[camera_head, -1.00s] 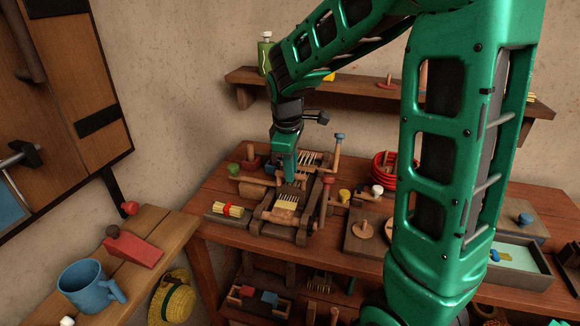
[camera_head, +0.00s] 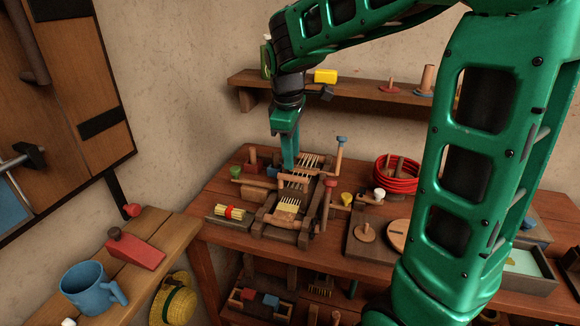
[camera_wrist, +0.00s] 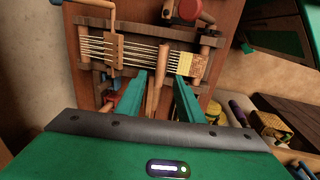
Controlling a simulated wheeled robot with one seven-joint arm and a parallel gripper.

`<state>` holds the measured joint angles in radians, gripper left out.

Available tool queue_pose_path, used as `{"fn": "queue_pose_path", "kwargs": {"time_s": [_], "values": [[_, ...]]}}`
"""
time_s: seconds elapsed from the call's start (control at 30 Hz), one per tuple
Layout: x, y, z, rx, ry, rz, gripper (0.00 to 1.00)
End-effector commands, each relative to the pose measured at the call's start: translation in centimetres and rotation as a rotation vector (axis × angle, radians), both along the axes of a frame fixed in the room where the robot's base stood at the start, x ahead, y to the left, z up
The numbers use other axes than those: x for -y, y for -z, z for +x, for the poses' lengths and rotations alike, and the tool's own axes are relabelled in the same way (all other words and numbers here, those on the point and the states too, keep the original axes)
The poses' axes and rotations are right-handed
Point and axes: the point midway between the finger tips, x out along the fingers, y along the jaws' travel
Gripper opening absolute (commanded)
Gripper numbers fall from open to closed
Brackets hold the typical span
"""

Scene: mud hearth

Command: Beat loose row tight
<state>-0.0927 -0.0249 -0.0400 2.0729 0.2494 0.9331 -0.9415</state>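The small wooden loom (camera_head: 303,237) stands on the red-brown workbench in the head view. Pale warp threads (camera_wrist: 139,52) run along it, with a short woven yellow patch (camera_wrist: 191,66) at one end. A wooden beater bar (camera_wrist: 157,82) lies across the threads in the wrist view, apart from the woven patch. My gripper (camera_wrist: 160,76) is over the loom, its green fingers on either side of the bar with gaps visible. The head view shows my gripper (camera_head: 289,168) pointing down at the bar (camera_head: 296,180). Contact with the bar is hard to tell.
A yellow bundle with a red band (camera_head: 229,212) lies left of the loom. A blue-topped crank post (camera_head: 339,153) stands at its right back, and a red coil (camera_head: 396,175) sits further right. A wall shelf (camera_head: 350,88) is behind. A blue mug (camera_head: 88,288) stands on the left table.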

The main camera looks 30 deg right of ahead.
Motion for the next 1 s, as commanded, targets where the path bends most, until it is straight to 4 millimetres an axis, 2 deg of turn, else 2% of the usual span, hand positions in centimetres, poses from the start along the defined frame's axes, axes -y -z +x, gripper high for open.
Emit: {"fn": "queue_pose_path", "kwargs": {"time_s": [0.1,0.23,0.6,0.63,0.73,0.77,0.87,0.97,1.0], "values": [[-0.3,-1.9,-0.2,0.003,-0.001,0.000,0.34],[-0.5,-3.1,-0.4,0.001,-0.001,0.001,0.34],[-0.5,-3.7,-0.5,-0.001,0.000,0.000,0.34],[-0.5,-3.7,-0.5,-0.001,0.000,0.000,0.29],[0.0,-3.6,-1.1,-0.001,0.026,0.003,0.05],[0.3,-3.5,-1.6,-0.002,0.049,0.007,0.00],[2.5,-3.0,-4.6,-0.001,0.191,0.027,0.00],[5.2,-2.0,-9.5,-0.003,0.422,0.062,0.00],[6.2,-1.3,-11.8,-0.004,0.527,0.079,0.00]]}}
